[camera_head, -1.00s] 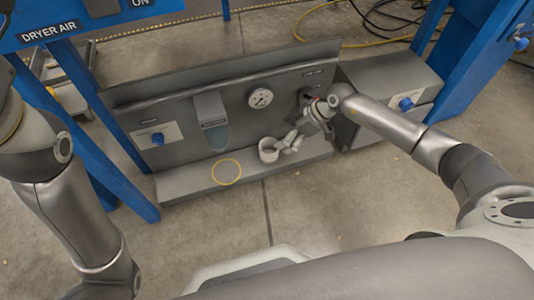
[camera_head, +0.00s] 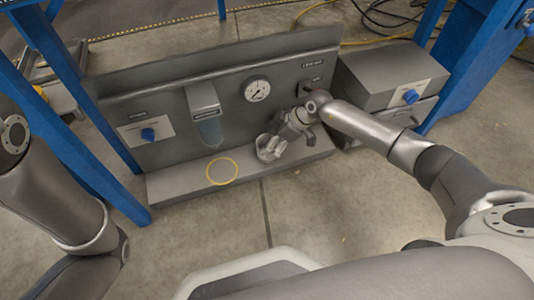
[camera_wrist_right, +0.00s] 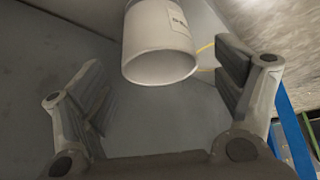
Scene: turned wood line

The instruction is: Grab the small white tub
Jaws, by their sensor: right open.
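The small white tub (camera_head: 264,143) stands on the grey ledge of the panel, right of a yellow ring. My right gripper (camera_head: 272,150) is at the tub and partly covers it in the head view. My left gripper is out of view; only my left arm shows at the left.
The yellow ring (camera_head: 221,171) lies on the ledge (camera_head: 185,185). Behind are a clear-bowled unit (camera_head: 208,120), a gauge (camera_head: 257,90) and a blue knob (camera_head: 148,134). A grey box (camera_head: 390,80) stands at the right. Blue posts (camera_head: 100,120) flank the panel.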

